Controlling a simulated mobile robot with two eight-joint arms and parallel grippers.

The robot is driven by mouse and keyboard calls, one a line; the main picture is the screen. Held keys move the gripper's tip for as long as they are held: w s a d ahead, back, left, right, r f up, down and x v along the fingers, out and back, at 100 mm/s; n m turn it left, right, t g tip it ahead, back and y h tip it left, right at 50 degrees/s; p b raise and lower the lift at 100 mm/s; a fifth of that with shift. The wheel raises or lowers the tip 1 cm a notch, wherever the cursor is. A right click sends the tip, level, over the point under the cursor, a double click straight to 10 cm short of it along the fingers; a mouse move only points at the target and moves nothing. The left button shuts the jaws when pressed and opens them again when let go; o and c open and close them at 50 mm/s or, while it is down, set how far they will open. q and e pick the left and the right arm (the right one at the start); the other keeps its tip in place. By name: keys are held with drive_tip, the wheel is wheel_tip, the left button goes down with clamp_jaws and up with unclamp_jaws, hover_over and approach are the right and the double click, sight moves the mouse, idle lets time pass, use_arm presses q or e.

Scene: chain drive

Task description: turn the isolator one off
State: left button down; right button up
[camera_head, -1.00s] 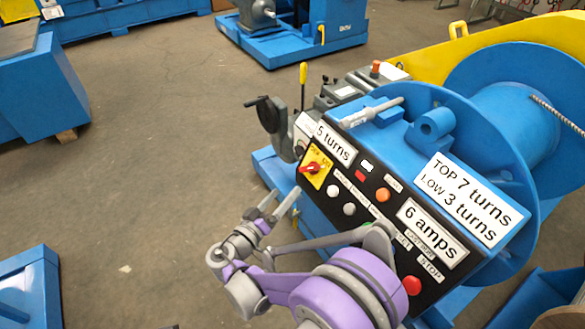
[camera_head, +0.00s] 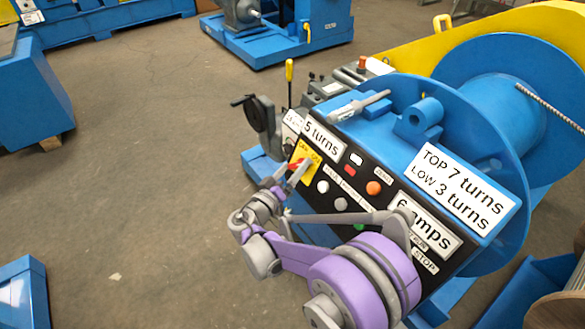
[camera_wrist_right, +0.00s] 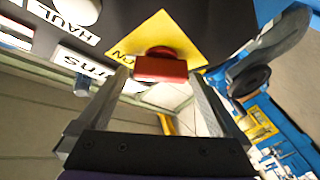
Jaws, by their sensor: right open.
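The isolator is a red knob (camera_head: 296,163) on a yellow plate (camera_head: 304,151) at the upper left of the black control panel. My right gripper (camera_head: 295,172) has its fingers at the knob and partly covers the plate. In the right wrist view, the red knob (camera_wrist_right: 160,69) sits between the tips of the two open fingers (camera_wrist_right: 157,80), with the yellow plate (camera_wrist_right: 157,38) behind it. A gap shows beside the knob on each side, so the fingers do not look closed on it. My left gripper is not in view.
The panel (camera_head: 350,205) carries white and orange buttons (camera_head: 374,188) and white labels close to my right arm. A grey handwheel (camera_head: 262,122) stands just left of the panel. A large blue reel (camera_head: 480,110) is behind.

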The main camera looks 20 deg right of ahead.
drive_tip(key=shift+c, duration=0.3)
drive_tip(key=c, duration=1.1)
drive_tip(key=n+y+p, duration=0.2)
drive_tip(key=n, duration=0.1)
drive_tip(key=n+y+p, duration=0.1)
drive_tip(key=n, duration=0.1)
drive_tip(key=shift+s+d+r, duration=0.1)
drive_tip(key=shift+s+r, duration=0.05)
drive_tip(key=shift+r, duration=0.1)
drive_tip(key=n+y+p, duration=0.2)
drive_tip(key=n, duration=0.2)
drive_tip(key=shift+d+r+n+g+y, duration=0.1)
drive_tip(key=shift+n+g+y, duration=0.2)
drive_tip(key=shift+g, duration=0.1)
drive_tip(key=n+g+y, duration=0.1)
drive_tip(key=n, duration=0.1)
drive_tip(key=n+g+p, duration=0.1)
drive_tip(key=n, duration=0.1)
drive_tip(key=shift+r+y, duration=0.1)
drive_tip(key=shift+y, duration=0.3)
drive_tip(key=shift+w+n+g+y+p, duration=0.2)
drive_tip(key=shift+n+g+y+p, duration=0.35)
drive_tip(key=shift+n+g, duration=0.95)
drive_tip(key=shift+n, duration=0.4)
